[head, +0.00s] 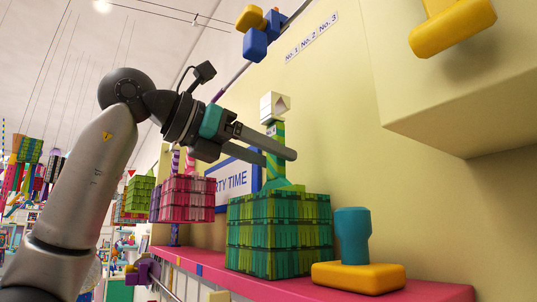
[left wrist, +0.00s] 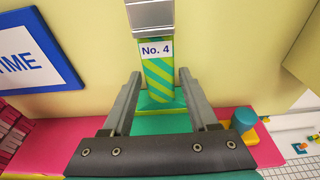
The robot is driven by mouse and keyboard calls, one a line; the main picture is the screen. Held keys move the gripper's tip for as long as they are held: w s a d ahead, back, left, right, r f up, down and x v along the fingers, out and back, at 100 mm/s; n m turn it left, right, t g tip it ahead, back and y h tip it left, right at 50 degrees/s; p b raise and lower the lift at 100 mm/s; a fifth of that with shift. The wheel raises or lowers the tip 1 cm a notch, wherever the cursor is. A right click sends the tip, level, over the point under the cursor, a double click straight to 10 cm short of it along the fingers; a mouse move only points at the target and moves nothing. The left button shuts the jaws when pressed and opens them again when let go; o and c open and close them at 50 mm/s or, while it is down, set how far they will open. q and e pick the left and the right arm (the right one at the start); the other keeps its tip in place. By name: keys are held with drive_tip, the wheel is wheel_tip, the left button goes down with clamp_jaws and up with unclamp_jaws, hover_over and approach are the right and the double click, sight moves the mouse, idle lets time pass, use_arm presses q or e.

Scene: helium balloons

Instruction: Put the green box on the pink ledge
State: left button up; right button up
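The green box (head: 280,235), a ribbed crate with dark bands, appears to rest on the pink ledge (head: 440,291). A green and yellow striped post (head: 277,168) rises from its lid, with a white block (head: 274,107) on top. My left gripper (head: 279,157) is open at the post. In the left wrist view the fingers (left wrist: 160,78) stand on either side of the post (left wrist: 157,68), labelled "No. 4", with visible gaps. Only the lid and post base show there, and the pink ledge (left wrist: 262,150) lies below. My right gripper is not in view.
A pink crate (head: 187,199) stands on the ledge to the left. A yellow block with a blue knob (head: 353,236) sits close right of the box. A cream wall block (head: 470,100) juts out at upper right. The "PARTY TIME" sign (head: 240,174) is on the wall behind.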

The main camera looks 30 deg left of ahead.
use_arm(q)
drive_tip(key=shift+o, duration=0.8)
drive_tip(key=shift+r, duration=0.25)
drive_tip(key=v, duration=1.2)
drive_tip(key=shift+a+f, duration=0.1)
